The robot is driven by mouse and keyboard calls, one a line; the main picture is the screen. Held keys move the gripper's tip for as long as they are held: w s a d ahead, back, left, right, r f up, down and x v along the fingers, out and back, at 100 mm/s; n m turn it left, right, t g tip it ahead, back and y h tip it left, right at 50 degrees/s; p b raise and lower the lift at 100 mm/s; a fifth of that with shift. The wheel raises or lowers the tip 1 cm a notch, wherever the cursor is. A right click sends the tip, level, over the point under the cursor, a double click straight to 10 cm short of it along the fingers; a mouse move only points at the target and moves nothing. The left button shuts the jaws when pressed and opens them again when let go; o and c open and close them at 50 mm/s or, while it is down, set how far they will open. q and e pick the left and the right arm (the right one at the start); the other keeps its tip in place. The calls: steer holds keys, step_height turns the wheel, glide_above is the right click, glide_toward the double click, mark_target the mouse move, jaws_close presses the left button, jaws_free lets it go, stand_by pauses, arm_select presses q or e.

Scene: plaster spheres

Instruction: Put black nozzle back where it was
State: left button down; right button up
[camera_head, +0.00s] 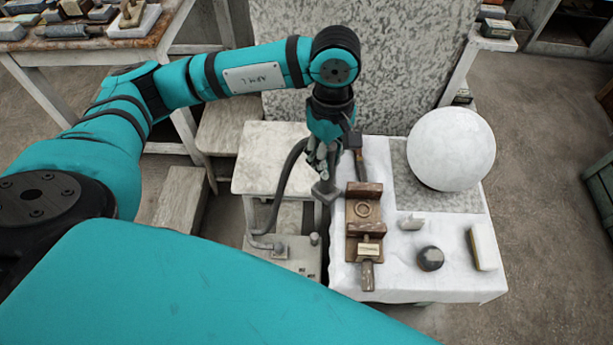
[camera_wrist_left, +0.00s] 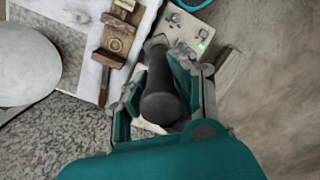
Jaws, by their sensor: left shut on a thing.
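My left gripper (camera_head: 322,160) is shut on the black nozzle (camera_wrist_left: 160,90), which lies between the fingers in the left wrist view. In the head view the gripper hangs over the gap between a pale stool and the cloth-covered table, and it hides much of the nozzle. A dark hose (camera_head: 281,190) curves from near the gripper down to a grey box (camera_head: 293,262). The box also shows in the left wrist view (camera_wrist_left: 190,32), with a small green light. My right gripper is not in view.
A white sphere (camera_head: 451,149) rests on a grey slab at the table's right. A brown wooden jig (camera_head: 364,210) lies close beside the gripper. A dark round piece (camera_head: 430,258) and a pale block (camera_head: 484,247) lie on the white cloth (camera_head: 400,285). A stone panel (camera_head: 400,60) stands behind.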

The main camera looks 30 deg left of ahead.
arm_select(q)
steer(key=w+d+f+n+t+b, duration=0.15)
steer(key=f+n+b, duration=0.45)
steer(key=n, duration=0.7)
steer(key=w+d+f+n+g+b, duration=0.1)
steer(key=w+d+f+n+b, duration=0.2)
steer(key=f+n, duration=0.75)
steer(key=w+a+f+n+p, duration=0.1)
steer(key=w+a, duration=0.2)
steer(key=a, duration=0.4)
steer(key=w+a+f+n+p, duration=0.1)
steer(key=w+a+f, duration=0.1)
steer(key=w+a, duration=0.2)
steer(key=a, duration=0.2)
steer(key=shift+w+a, duration=0.15)
steer(key=shift+a, duration=0.25)
steer(key=shift+f+t, duration=0.15)
steer(key=shift+t, duration=0.1)
steer(key=c, duration=1.1)
jaws_free()
steer(key=shift+o, duration=0.2)
